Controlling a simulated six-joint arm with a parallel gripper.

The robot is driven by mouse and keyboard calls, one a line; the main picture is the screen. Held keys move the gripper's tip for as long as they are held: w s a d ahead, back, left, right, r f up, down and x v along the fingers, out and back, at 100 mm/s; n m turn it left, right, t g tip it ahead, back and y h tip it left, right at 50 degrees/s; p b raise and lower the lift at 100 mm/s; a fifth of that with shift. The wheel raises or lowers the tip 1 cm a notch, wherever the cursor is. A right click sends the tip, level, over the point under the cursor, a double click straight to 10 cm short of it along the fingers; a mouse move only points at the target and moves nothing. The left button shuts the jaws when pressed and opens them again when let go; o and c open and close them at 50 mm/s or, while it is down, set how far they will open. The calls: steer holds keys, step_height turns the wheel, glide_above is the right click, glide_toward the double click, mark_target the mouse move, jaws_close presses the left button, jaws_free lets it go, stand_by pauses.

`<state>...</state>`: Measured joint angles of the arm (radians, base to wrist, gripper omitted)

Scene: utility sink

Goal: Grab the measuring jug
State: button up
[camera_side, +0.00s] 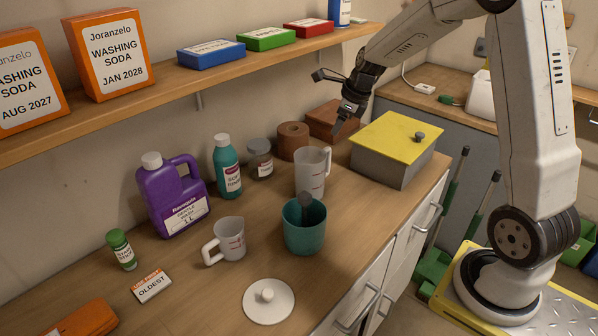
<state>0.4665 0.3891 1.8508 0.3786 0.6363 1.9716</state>
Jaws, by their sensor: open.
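A tall translucent jug (311,174) with red marks and a handle on its right stands upright on the wooden counter, behind a teal pot. A smaller translucent jug (231,241) with red marks and a handle on its left stands nearer the front. Either could be the measuring jug. My gripper (326,103) is open and empty, in the air above and behind the tall jug, near the shelf's right end. It touches neither jug.
The teal pot (303,236) holds a grey-handled tool close to the tall jug. A grey box with a yellow lid (395,140) stands at right. A purple bottle (171,203), teal bottle (227,167) and jar (260,158) stand left. A white lid (269,301) lies in front.

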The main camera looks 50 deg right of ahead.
steer(key=d+m, duration=0.2)
glide_above(329, 171)
steer(key=s, duration=0.2)
steer(key=shift+m, duration=0.4)
steer(key=shift+w+d+f, duration=0.1)
steer(key=shift+f, duration=2.35)
steer(key=shift+w+d+f, duration=0.1)
steer(key=shift+f, duration=2.3)
steer(key=shift+x, duration=2.6)
steer(key=shift+d, duration=0.15)
jaws_close()
